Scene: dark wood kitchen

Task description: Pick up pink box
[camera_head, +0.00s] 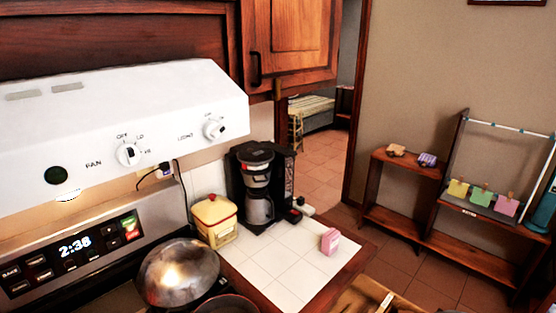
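A small pink box (330,242) stands upright on the white tiled counter (283,262), near its right edge. It has a lighter top and some marking on its front, too small to read. Nothing touches it. My gripper is not visible in the head camera view.
A black coffee maker (262,185) stands behind the box to the left, with a yellow canister (215,220) beside it. A metal pot or lid (178,272) sits on the stove at the front left. A range hood (110,125) hangs above. The tiles around the box are clear.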

